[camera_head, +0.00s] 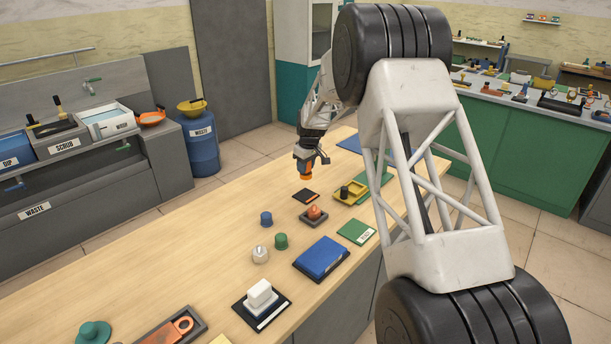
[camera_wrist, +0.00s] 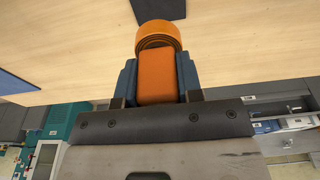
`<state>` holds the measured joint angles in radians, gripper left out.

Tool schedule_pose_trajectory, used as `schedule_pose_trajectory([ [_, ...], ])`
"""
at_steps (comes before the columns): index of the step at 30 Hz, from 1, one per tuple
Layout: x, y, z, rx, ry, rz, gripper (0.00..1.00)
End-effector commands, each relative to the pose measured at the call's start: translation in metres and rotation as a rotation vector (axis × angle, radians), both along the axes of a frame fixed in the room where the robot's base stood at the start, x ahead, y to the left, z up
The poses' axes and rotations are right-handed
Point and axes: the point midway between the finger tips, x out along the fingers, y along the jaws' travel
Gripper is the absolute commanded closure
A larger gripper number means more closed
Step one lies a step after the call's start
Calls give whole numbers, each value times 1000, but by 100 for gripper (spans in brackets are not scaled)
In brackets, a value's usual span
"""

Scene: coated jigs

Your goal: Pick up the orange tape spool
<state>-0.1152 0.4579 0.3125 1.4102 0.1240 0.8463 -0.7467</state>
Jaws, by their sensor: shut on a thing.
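The orange tape spool (camera_wrist: 158,35) shows at the top middle of the wrist view, at the end of my gripper (camera_wrist: 158,75). The two blue-grey fingers stand either side of an orange block-like part that runs down from the round rim. In the head view the orange spool (camera_head: 305,177) is at the tip of my gripper (camera_head: 306,165), above the far part of the wooden table (camera_head: 190,240). My gripper is shut on the spool. I cannot tell the exact gap between the spool and the table.
Below the gripper lies a small dark mat with orange (camera_head: 306,197). Close by are a yellow tray (camera_head: 351,193), a blue spool (camera_head: 266,219), a green spool (camera_head: 281,241) and a grey tray with an orange piece (camera_head: 314,216).

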Motion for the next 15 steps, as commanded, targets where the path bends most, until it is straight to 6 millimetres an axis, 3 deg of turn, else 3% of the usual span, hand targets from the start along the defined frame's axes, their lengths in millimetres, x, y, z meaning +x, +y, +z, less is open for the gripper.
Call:
schedule_pose_trajectory([
  [6, 0, 0, 14, 0, 1, 0, 100],
  [15, 0, 0, 15, 1, 1, 0, 100],
])
